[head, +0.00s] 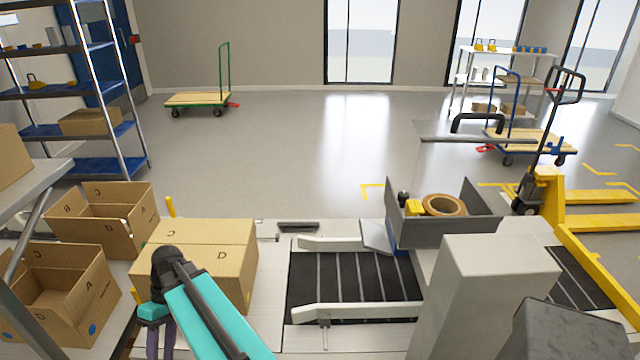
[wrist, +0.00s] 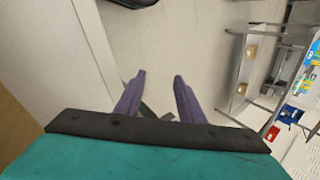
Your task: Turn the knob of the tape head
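The tape head (head: 440,228) is a grey housing over the belt at the right in the head view. It carries a brown tape roll (head: 445,205) and a small yellow part. A small dark knob (head: 404,198) stands at its left end. My gripper (head: 161,342) is low at the left in the head view, in front of the closed carton and far from the tape head. In the wrist view my gripper (wrist: 158,80) has two purple fingers apart with nothing between them. The tape head and knob are not recognisable in the wrist view.
A closed carton (head: 225,240) stands on the white table left of the black belt (head: 355,278). Two open cartons (head: 105,232) stand at the far left. A tall pale block (head: 490,300) rises in front of the tape head. The belt is empty.

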